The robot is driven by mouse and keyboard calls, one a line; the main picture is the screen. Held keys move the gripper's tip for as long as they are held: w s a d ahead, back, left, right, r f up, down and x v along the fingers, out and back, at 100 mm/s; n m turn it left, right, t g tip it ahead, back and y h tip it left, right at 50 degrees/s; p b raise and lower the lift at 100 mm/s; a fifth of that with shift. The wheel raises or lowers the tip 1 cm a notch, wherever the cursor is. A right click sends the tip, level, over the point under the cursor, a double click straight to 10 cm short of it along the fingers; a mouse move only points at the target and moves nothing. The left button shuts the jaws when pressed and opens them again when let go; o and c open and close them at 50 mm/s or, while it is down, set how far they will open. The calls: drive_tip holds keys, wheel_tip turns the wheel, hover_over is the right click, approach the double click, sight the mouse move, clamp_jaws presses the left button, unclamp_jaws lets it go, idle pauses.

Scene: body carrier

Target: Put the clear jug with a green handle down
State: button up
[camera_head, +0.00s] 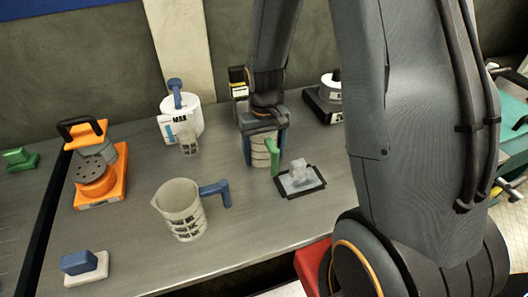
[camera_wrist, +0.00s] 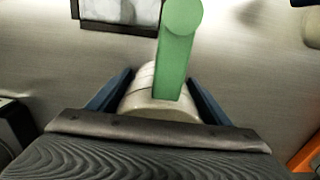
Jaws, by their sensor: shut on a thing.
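The clear jug with a green handle (camera_head: 261,155) is upright between the fingers of my gripper (camera_head: 263,148), over the grey worktop near the centre of the head view. Its green handle (camera_wrist: 177,45) points toward the top of the wrist view, and its body (camera_wrist: 150,103) shows between the two blue fingers. My gripper (camera_wrist: 155,100) is shut on the jug's body from above. The jug's top is hidden under my gripper. I cannot tell whether its base touches the worktop.
A dark tray (camera_head: 317,188) with clear blocks stands close to the right of the jug. A clear jug with a blue handle (camera_head: 181,212) stands front left. A small clear cup (camera_head: 188,142) and a white container (camera_head: 181,113) are behind left. An orange device (camera_head: 101,195) is far left. The front centre worktop is free.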

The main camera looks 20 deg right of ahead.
drive_tip(key=o, duration=0.7)
drive_tip(key=shift+f, duration=0.15)
drive_tip(key=shift+c, duration=0.2)
drive_tip(key=o, duration=0.5)
